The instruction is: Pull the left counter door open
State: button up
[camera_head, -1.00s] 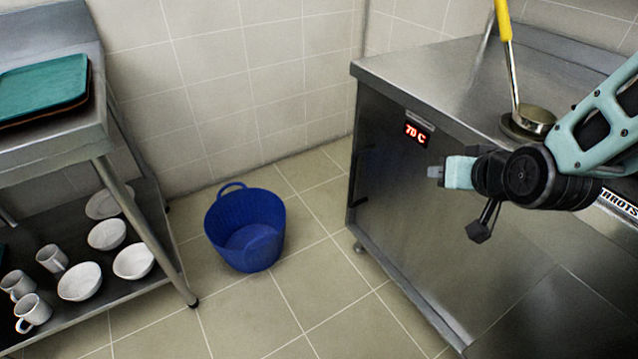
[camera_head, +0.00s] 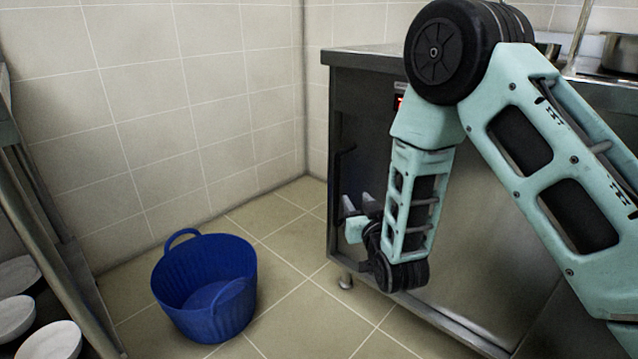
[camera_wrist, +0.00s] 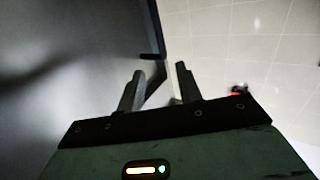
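The left counter door (camera_head: 490,245) is the grey metal front of the counter and looks flush with it. It fills the left of the wrist view (camera_wrist: 70,80). Its dark bar handle (camera_head: 340,172) runs upright near the door's left edge. My gripper (camera_head: 358,202) is low by this handle, fingers pointing up and towards the counter. In the wrist view, my gripper (camera_wrist: 160,70) has its two fingers apart, with the dark handle (camera_wrist: 152,57) showing beyond and between them. I cannot tell whether a finger touches it. My arm hides much of the door.
A blue basket (camera_head: 204,290) stands on the tiled floor left of the counter. A metal rack (camera_head: 50,240) with white bowls (camera_head: 50,342) is at the far left. Pots (camera_head: 620,52) stand on the counter top. Floor between basket and counter is clear.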

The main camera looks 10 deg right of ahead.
aim_at(338, 170)
jog(key=w+b, duration=0.1)
jog(key=w, duration=0.4)
jog(key=w+b, duration=0.2)
jog(key=w, duration=0.4)
jog(key=w+b, duration=0.2)
jog(key=w, duration=0.4)
jog(key=shift+w+a, duration=0.2)
jog(key=shift+a, duration=0.1)
jog(key=shift+c, duration=0.3)
grip_shut()
